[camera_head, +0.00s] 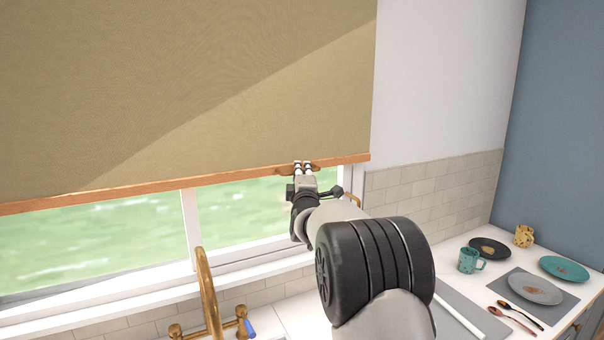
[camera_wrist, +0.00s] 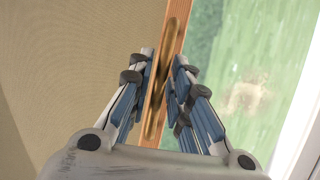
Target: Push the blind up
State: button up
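The blind (camera_head: 210,80) is a tan cloth covering the upper part of the window, with a wooden bar (camera_head: 110,192) along its lower edge. A brass handle (camera_wrist: 168,68) is on this bar; its ends show beside my fingers in the head view. My gripper (camera_head: 303,168) is at the handle near the bar's right end. In the wrist view my gripper (camera_wrist: 165,62) has one finger on each side of the handle, close against it, and looks shut on it. The fingers hide the handle's middle in the head view.
Below the window are a brass tap (camera_head: 208,290) and a white counter. At the right stand a teal mug (camera_head: 470,260), a yellow mug (camera_head: 523,236), several plates and cutlery. The window frame (camera_head: 189,225) lies behind the blind.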

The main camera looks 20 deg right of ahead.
grip_shut()
jog(key=shift+r, duration=0.1)
dwell(0.3)
notch_tip(320, 180, up, 21)
jog(key=p, duration=1.3)
jog(key=shift+r, duration=0.2)
jog(key=shift+f, duration=0.1)
jog(key=shift+o, duration=1.8)
grip_release()
